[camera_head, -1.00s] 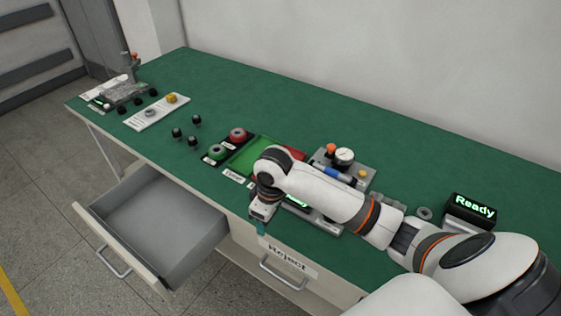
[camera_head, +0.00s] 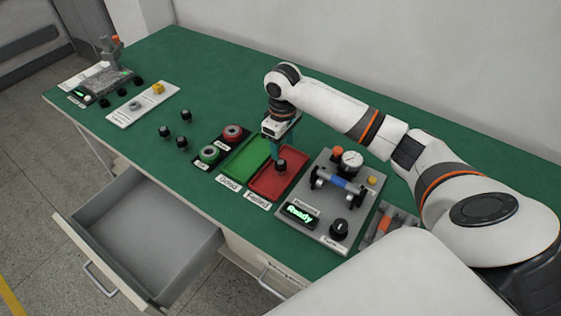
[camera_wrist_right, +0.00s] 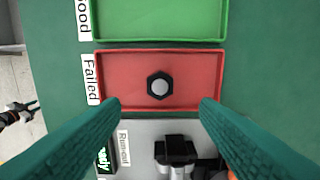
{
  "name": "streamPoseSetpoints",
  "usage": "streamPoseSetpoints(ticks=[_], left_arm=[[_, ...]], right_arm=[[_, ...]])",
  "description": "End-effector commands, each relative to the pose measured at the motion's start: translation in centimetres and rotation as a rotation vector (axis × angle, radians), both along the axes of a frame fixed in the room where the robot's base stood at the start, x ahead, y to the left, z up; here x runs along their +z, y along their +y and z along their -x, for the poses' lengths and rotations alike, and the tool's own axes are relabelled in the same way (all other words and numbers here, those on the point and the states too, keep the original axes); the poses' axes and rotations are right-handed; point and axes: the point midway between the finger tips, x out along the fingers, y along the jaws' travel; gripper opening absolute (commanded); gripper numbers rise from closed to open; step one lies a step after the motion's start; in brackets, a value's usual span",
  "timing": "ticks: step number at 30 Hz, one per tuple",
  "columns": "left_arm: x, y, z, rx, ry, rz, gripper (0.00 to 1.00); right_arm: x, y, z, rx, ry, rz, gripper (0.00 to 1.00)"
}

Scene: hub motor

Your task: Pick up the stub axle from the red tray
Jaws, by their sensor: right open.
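The stub axle (camera_head: 281,164) is a small black piece with a hexagonal base and a pale round centre. It stands in the red tray labelled Failed (camera_head: 264,188). In the right wrist view the stub axle (camera_wrist_right: 159,86) is near the middle of the red tray (camera_wrist_right: 124,66). My right gripper (camera_head: 287,152) is above the red tray and points down. In the right wrist view its teal fingers (camera_wrist_right: 160,106) are wide apart with nothing between them. The stub axle lies ahead of the fingertips, apart from them. My left gripper does not show in the head view.
The green tray (camera_head: 246,157) adjoins the red one. A grey test fixture (camera_head: 322,230) with a gauge, blue cylinder and Ready display stands close on the right. Red and green ring parts are left of the trays. An open drawer (camera_head: 150,232) juts out in front.

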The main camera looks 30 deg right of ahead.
Motion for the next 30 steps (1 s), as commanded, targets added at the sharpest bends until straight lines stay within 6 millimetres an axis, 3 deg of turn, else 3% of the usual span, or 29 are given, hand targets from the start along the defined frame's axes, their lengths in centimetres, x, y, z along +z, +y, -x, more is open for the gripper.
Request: streamPoseSetpoints(ticks=[3, 6, 11, 17, 21, 28, 30], left_arm=[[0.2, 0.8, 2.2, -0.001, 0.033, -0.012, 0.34], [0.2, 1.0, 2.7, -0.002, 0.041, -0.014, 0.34], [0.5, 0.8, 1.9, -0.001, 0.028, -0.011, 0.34], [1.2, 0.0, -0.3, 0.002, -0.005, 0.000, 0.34], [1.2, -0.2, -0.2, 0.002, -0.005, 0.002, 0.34], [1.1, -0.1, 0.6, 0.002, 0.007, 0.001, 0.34], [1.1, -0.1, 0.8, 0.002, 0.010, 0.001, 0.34]], right_arm=[[-1.8, 0.0, 0.0, 0.000, 0.002, 0.000, 0.56], [-2.6, 0.0, 0.0, 0.000, 0.001, 0.000, 0.56], [-3.8, 0.1, -0.1, 0.000, 0.002, 0.001, 0.56], [-6.9, 0.3, -0.4, 0.000, 0.002, 0.001, 0.56], [-8.0, 0.2, -0.4, 0.000, 0.000, 0.001, 0.56], [-8.1, 0.2, -0.4, 0.001, -0.002, 0.001, 0.56], [-8.1, 0.2, -0.4, 0.001, -0.002, 0.001, 0.45]])
